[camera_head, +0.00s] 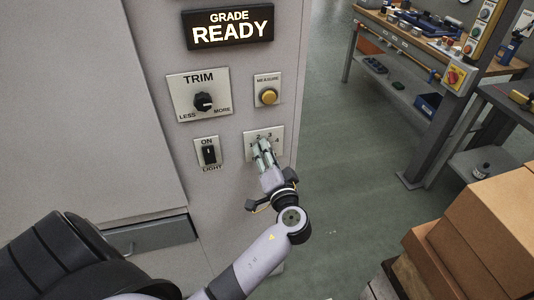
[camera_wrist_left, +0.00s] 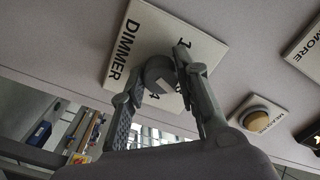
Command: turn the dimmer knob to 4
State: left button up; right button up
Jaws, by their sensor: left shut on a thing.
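The dimmer plate (camera_head: 278,150) is a pale panel with numbers, low on the right side of the grey cabinet front. In the left wrist view the plate (camera_wrist_left: 132,45) shows the word DIMMER and a 1. The round grey dimmer knob (camera_wrist_left: 158,70) sits between my left fingers there. My left gripper (camera_head: 262,147), also in the left wrist view (camera_wrist_left: 160,75), is shut on the knob at the plate. The fingers hide the knob in the head view and cover part of the scale. I cannot tell which number the knob points to. My right gripper is not in view.
Above the dimmer is a yellow MEASURE button (camera_head: 268,96). To the left are the black TRIM knob (camera_head: 204,102) and a LIGHT switch (camera_head: 209,154). A GRADE READY sign (camera_head: 229,27) is lit on top. Cardboard boxes (camera_head: 487,225) stand at the lower right; open floor lies between.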

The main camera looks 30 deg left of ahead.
pick_arm(q)
jog(key=m+p, duration=0.4)
jog(key=m, duration=0.6)
jog(key=shift+m, duration=0.5)
jog(key=o, duration=1.2)
jog(key=shift+c, duration=0.2)
jog(key=v, duration=1.2)
